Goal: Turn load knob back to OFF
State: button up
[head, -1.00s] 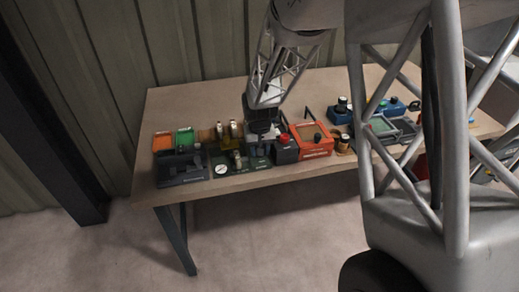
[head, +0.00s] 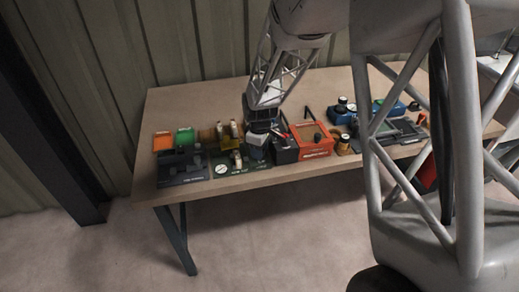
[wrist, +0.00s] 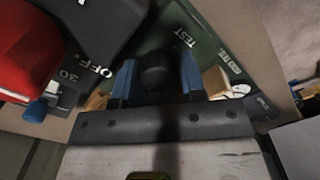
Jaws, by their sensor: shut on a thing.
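A black round knob (wrist: 155,70) stands on a green panel (wrist: 205,50), with the word TEST printed beside it. In the wrist view my gripper (wrist: 156,82) has its two blue fingers shut on the sides of this knob. In the head view my gripper (head: 257,148) is down over the right part of the green panel (head: 225,170), which has a white round gauge (head: 221,169). The fingers hide the knob there. Which way the knob points, and any OFF mark of its own, I cannot make out.
Close on the left in the wrist view, a large red knob (wrist: 25,45) sits on a black box (wrist: 100,30) marked OFF and 30. An orange box (head: 313,143) stands right of it in the head view. The table's front left (head: 150,185) is bare.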

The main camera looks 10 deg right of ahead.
jog(key=shift+n, duration=1.6)
jog(key=o, duration=0.9)
jog(key=shift+r, duration=0.15)
jog(key=shift+r, duration=3.75)
